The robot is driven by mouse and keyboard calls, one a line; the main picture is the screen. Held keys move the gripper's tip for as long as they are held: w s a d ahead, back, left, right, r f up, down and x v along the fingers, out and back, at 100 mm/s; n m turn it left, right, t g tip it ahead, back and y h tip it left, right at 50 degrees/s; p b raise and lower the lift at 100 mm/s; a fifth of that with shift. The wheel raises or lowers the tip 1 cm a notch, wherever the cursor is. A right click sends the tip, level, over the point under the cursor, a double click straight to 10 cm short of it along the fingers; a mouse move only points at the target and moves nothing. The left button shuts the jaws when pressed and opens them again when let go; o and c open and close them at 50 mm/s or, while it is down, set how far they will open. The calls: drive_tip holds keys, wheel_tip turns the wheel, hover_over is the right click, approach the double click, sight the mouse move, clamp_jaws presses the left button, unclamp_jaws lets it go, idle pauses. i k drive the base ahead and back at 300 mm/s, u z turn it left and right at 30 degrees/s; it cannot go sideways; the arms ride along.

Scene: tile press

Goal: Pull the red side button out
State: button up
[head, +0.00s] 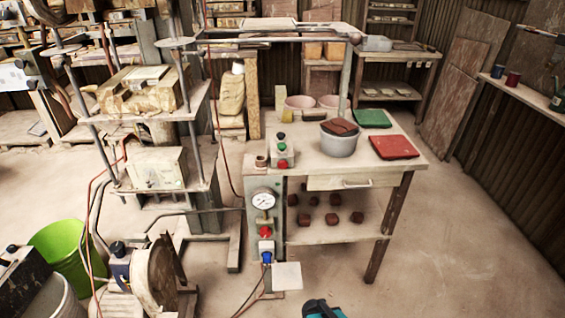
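A red button (265,232) sticks out from the front of the grey-green control column at the left end of the workbench. It sits below a round white pressure gauge (263,200) and above a blue knob (266,257). Another red button (283,163) is on a small switch box (281,151) on the bench top, under a green one. The picture is too small to tell how far either red button stands out.
The workbench (335,170) carries a grey bucket (339,142), a red tray (394,147) and a green tray (373,118). A pale plate (287,276) juts out low before the column. A motor (135,275) stands to the left. Floor at the right is clear.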

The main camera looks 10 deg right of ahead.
sight(282, 164)
drive_tip(key=u, duration=0.25)
drive_tip(key=k, duration=0.95)
drive_tip(key=u, duration=0.65)
drive_tip(key=k, duration=0.45)
drive_tip(key=u, duration=0.25)
drive_tip(key=i, duration=1.3)
drive_tip(key=u, duration=0.45)
